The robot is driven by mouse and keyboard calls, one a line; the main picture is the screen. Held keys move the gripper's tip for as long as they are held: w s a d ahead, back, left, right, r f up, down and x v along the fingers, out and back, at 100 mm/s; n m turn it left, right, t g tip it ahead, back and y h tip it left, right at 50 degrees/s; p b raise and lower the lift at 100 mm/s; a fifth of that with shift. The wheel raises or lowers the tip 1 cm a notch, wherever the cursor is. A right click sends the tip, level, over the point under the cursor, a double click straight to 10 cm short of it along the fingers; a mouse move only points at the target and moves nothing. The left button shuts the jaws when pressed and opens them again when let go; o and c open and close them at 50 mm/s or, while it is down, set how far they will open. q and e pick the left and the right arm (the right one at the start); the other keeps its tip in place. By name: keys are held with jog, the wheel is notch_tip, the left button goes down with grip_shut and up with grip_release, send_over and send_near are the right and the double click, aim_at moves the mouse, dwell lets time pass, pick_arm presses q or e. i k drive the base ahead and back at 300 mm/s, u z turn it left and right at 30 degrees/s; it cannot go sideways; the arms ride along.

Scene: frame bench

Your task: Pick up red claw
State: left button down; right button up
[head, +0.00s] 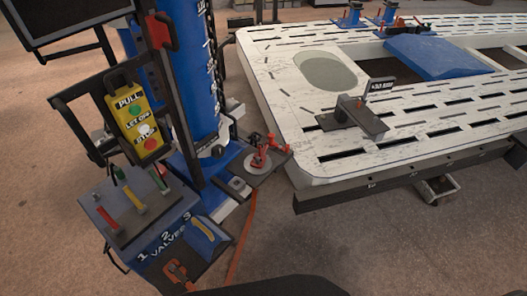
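A small red claw-like piece (262,152) stands on a dark shelf (250,176) at the foot of the blue column, near the middle of the head view. Its exact shape is too small to tell. A red piece (159,31) is also fixed on the upper left of the column. An orange-red piece (178,272) lies low at the left on a dark plate. I cannot tell for sure which of these is the red claw. Neither of my grippers shows in the head view.
A white slotted frame bench (300,110) fills the right side, with a blue ramp (435,56) and a dark stand (353,118) on it. A valve box (140,215) and yellow button pendant (136,121) stand left of the blue column (190,75). Bare floor lies front right.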

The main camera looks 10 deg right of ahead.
aim_at(262, 147)
jog(key=u, duration=0.1)
jog(key=k, duration=0.5)
jog(key=z, duration=1.05)
jog(key=i, duration=1.4)
jog(key=z, duration=0.15)
